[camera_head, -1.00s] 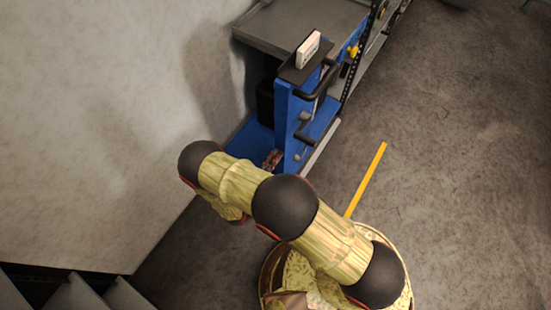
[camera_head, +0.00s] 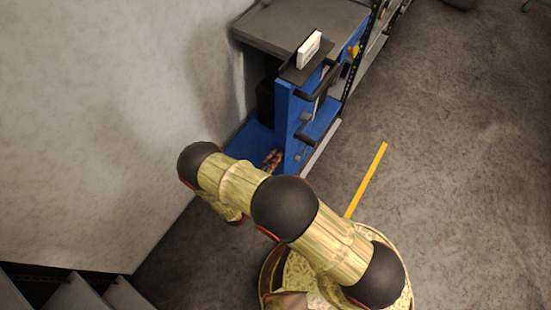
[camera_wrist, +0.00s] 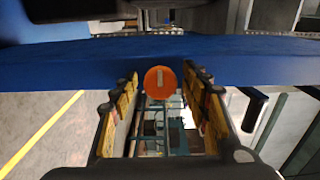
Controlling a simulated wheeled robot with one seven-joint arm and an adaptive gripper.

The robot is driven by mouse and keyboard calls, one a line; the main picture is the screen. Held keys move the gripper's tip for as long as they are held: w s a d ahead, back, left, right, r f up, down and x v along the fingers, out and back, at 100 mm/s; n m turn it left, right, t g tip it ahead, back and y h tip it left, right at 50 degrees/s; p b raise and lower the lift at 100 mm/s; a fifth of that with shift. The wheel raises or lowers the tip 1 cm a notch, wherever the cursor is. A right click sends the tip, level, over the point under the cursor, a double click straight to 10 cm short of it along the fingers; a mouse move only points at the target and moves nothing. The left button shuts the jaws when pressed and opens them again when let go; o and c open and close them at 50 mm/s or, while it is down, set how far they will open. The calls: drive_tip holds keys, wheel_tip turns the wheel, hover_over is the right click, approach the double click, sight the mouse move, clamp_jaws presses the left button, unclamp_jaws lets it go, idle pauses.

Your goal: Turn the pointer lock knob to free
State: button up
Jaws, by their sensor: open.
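The knob (camera_wrist: 160,82) is a round orange disc with a short pale mark, close to upright in the wrist view. It sits at the lower edge of a blue panel (camera_wrist: 60,66). My gripper (camera_wrist: 160,97) is open, its two yellow-and-black fingers left and right of the knob. Gaps show between the fingers and the knob, so I see no clear contact. In the head view the knob cannot be made out. The blue stand (camera_head: 286,125) shows there, with my arm in front of its lower left part.
Black handles (camera_head: 310,95) stick out from the stand's right side. A white block (camera_head: 309,49) stands on its dark top plate. A grey wall is on the left. A yellow floor line (camera_head: 366,180) crosses open floor on the right.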

drive_tip(key=v, duration=1.1)
drive_tip(key=shift+s+a, duration=0.25)
drive_tip(key=shift+s, duration=0.05)
